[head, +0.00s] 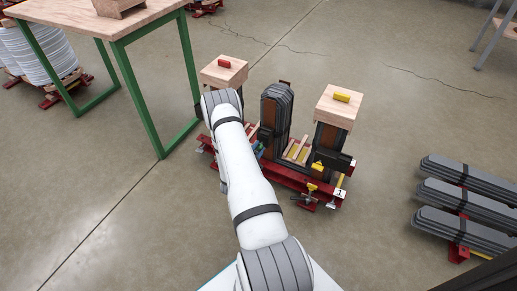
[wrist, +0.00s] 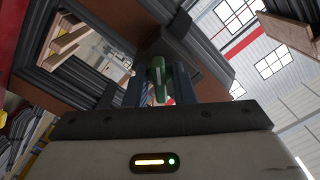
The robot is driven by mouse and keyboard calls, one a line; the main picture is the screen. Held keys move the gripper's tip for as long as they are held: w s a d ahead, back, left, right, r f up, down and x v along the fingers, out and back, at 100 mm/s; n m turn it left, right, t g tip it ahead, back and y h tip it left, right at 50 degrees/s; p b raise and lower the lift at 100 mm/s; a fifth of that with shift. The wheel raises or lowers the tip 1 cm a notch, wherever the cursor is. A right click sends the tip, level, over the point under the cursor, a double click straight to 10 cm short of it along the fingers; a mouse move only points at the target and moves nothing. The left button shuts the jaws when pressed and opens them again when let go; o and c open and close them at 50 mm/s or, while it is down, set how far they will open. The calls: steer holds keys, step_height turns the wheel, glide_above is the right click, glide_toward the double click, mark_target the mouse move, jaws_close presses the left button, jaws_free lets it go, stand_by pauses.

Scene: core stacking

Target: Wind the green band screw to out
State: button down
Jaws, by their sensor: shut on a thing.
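In the wrist view, the green band screw (wrist: 158,78) stands between the two fingers of my gripper (wrist: 156,92), which is shut on it. A dark band block (wrist: 178,40) is right behind the screw. In the head view, my white arm reaches to the left part of the red stacking fixture (head: 318,189) and hides most of my gripper. A small green-blue part (head: 259,149) shows just right of the arm. I cannot read from these frames how far the screw is wound.
Wooden blocks with a red piece (head: 224,64) and a yellow piece (head: 342,97) top the fixture's outer columns. A dark core stack (head: 277,108) stands between them. A green-legged table (head: 130,95) is at left. Grey sheet stacks (head: 465,205) lie at right. Bare floor surrounds the fixture.

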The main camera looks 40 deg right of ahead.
steer(key=n, duration=0.4)
steer(key=shift+s+n, duration=0.1)
steer(key=shift+n, duration=0.3)
steer(key=c, duration=1.1)
jaws_free()
steer(key=shift+c, duration=0.2)
steer(key=p+v, duration=0.2)
steer(key=v, duration=0.5)
steer(key=shift+a+p, duration=0.35)
steer(key=shift+s, duration=0.1)
